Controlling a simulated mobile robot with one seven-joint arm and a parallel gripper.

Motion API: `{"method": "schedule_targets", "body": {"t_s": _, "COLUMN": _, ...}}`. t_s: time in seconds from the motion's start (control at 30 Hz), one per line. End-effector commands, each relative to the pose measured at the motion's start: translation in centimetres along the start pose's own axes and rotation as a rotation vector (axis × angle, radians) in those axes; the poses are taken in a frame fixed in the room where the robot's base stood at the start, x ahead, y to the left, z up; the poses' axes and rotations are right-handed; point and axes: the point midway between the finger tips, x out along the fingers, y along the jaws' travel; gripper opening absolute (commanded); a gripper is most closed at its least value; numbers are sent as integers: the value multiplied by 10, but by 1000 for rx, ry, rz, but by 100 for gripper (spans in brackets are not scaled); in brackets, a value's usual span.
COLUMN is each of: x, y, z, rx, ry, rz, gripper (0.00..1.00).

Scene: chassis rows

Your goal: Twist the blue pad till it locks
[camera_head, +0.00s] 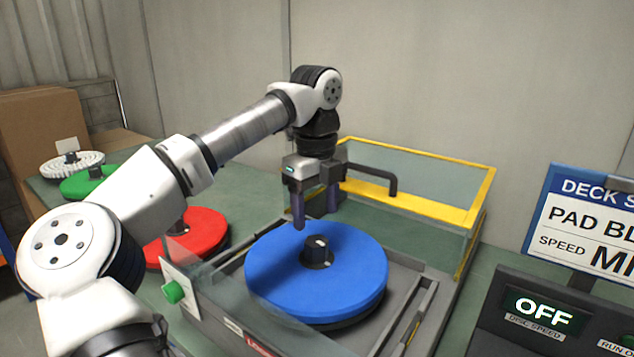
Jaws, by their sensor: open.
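The blue pad (268,279) is a large flat disc with a black hub (317,251) standing up at its middle. It lies on a grey deck (419,309) on the bench. The hub has a small light mark on its top. My gripper (315,213) points down above the far part of the pad, just behind and above the hub. Its fingers are apart with nothing between them. The underside of the pad and its mount are hidden.
A yellow-framed clear guard (420,205) stands behind the deck. A red pad (205,228), a green pad (85,186) and a white pad (60,166) lie at left. A green button (173,292) is on the deck's left side. The control box display (541,311) reads OFF.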

Motion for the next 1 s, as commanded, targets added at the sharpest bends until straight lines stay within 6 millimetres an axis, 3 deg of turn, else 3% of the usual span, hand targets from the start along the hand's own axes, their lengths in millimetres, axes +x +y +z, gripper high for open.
{"method": "schedule_targets", "body": {"t_s": 0.2, "x": 42, "y": 0, "z": 0, "rx": 1, "ry": 4, "rz": 1, "gripper": 64}}
{"method": "schedule_targets", "body": {"t_s": 0.43, "x": 70, "y": 0, "z": 0, "rx": 1, "ry": 2, "rz": -1, "gripper": 64}}
{"method": "schedule_targets", "body": {"t_s": 0.83, "x": 78, "y": 0, "z": 0, "rx": 1, "ry": 1, "rz": -2, "gripper": 64}}
{"method": "schedule_targets", "body": {"t_s": 1.0, "x": 77, "y": 0, "z": 0, "rx": 1, "ry": 1, "rz": -2, "gripper": 43}}
